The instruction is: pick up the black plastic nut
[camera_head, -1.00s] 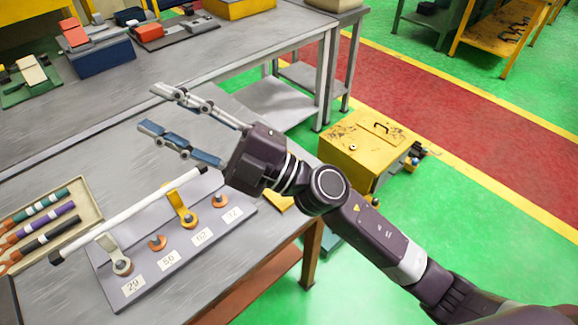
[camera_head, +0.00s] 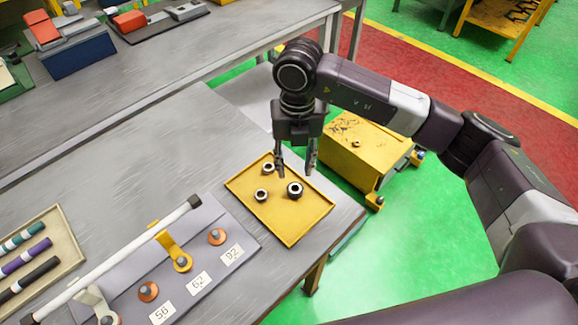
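Three small nuts sit on a yellow tray (camera_head: 307,228) at the right end of the grey table. The largest one (camera_head: 294,190) has a dark, blackish body around a pale centre and lies toward the right. A smaller nut (camera_head: 261,195) lies to its left and another nut (camera_head: 268,167) lies farther back. I cannot tell their materials at this size. My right gripper (camera_head: 295,170) points down over the back of the tray, just behind the largest nut. Its two fingers are apart with nothing between them. My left gripper is out of view.
Left of the tray stands a grey board (camera_head: 215,270) with numbered labels, hooks and a white rod (camera_head: 120,258). A case of coloured tubes (camera_head: 65,228) lies far left. A yellow cabinet (camera_head: 365,150) stands on the floor beyond the table. The table's back middle is clear.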

